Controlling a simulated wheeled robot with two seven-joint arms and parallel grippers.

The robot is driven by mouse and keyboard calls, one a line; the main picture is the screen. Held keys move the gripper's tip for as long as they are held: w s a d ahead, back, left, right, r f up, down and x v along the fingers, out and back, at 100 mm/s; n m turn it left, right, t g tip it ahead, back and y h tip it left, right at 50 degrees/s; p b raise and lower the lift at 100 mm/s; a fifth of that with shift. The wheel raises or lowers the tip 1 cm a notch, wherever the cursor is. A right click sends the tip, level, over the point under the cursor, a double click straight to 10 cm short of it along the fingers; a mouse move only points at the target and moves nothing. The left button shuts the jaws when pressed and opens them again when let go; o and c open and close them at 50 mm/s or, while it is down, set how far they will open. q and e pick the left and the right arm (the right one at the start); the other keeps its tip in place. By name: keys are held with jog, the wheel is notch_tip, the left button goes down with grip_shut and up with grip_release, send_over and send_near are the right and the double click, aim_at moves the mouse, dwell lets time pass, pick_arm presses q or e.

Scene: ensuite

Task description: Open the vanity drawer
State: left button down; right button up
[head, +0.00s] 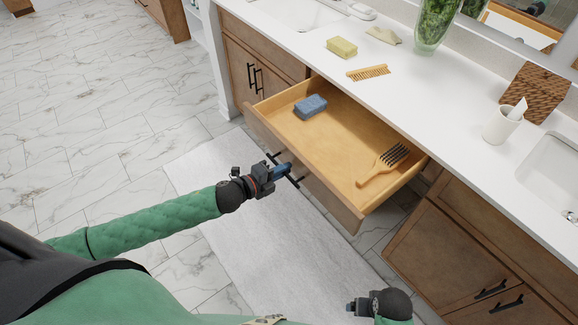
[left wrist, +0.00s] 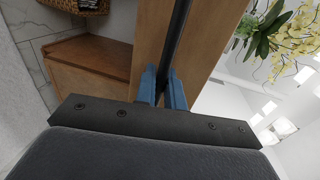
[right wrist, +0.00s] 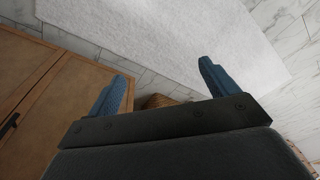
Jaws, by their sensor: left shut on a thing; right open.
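The vanity drawer (head: 335,143) is pulled well out from under the white counter. A blue sponge (head: 310,106) and a wooden hairbrush (head: 382,166) lie inside it. My left gripper (head: 286,170) is at the black bar handle (head: 293,182) on the drawer front. In the left wrist view its blue fingers (left wrist: 163,88) are shut on the dark handle (left wrist: 180,35). My right gripper (head: 352,306) is low over the floor, apart from the vanity. In the right wrist view its fingers (right wrist: 163,82) are spread and empty.
The white counter (head: 400,92) holds a yellow sponge (head: 341,47), a comb (head: 368,72), a glass vase (head: 434,28) and a white cup (head: 502,124). Cabinet doors (head: 450,245) stand closed right of the drawer. A white rug (head: 215,175) covers the floor beneath.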

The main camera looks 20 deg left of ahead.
pick_arm(q)
jog(key=shift+s+a, duration=0.1)
jog(key=shift+s, duration=0.05)
pick_arm(e)
jog(key=shift+s+r, duration=0.1)
pick_arm(q)
jog(key=c, duration=1.9)
grip_release()
pick_arm(e)
jog(key=shift+w, duration=0.25)
pick_arm(q)
jog(key=shift+b+v, duration=1.2)
jog(key=shift+v, duration=2.65)
pick_arm(e)
notch_tip(320, 180, up, 10)
jog(key=s, duration=0.2)
jog(key=shift+d, duration=0.15)
